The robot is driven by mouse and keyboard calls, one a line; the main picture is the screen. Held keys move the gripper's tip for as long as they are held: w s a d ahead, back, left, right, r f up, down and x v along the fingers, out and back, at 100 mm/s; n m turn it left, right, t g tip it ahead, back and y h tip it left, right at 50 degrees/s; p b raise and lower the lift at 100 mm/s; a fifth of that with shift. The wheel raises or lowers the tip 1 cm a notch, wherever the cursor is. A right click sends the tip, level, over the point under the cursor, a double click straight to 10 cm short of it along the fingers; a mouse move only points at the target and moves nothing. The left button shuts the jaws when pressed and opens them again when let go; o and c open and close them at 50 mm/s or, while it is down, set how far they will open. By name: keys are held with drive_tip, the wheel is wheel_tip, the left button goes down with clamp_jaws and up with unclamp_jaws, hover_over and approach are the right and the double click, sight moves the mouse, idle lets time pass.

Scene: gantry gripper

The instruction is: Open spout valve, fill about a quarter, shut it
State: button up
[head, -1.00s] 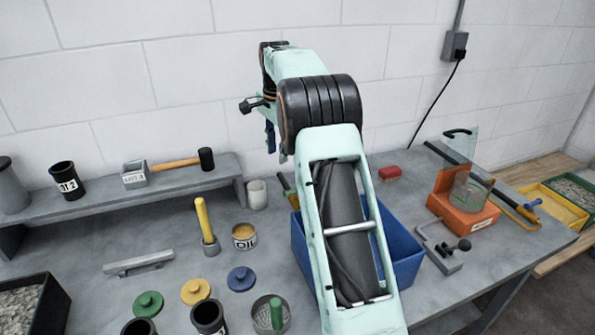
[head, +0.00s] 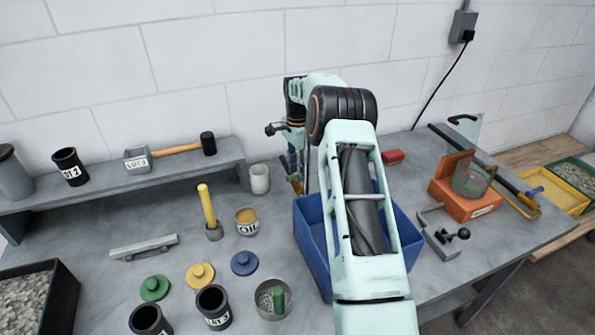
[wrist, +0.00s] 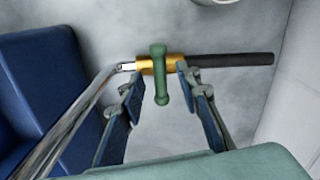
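A brass spout valve (wrist: 175,64) with a green handle (wrist: 159,77) shows in the wrist view, with a bright metal pipe on its left and a black tube on its right. My gripper (wrist: 158,84) is open around the green handle, one finger on each side, with gaps visible. In the head view the gripper hangs behind the blue bin (head: 312,235), and my arm hides much of that area. A pale cup (head: 260,180) stands left of it on the bench. I cannot tell whether any liquid flows.
A blue bin wall (wrist: 40,85) is close on the left in the wrist view. A glass jar (head: 470,180) sits on an orange stand (head: 458,206) at right. An oil tin (head: 247,226), a yellow-handled tool (head: 207,207) and lidded pots' lids lie left. The wall is close behind.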

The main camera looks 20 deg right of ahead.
drive_tip(key=shift+f, duration=0.55)
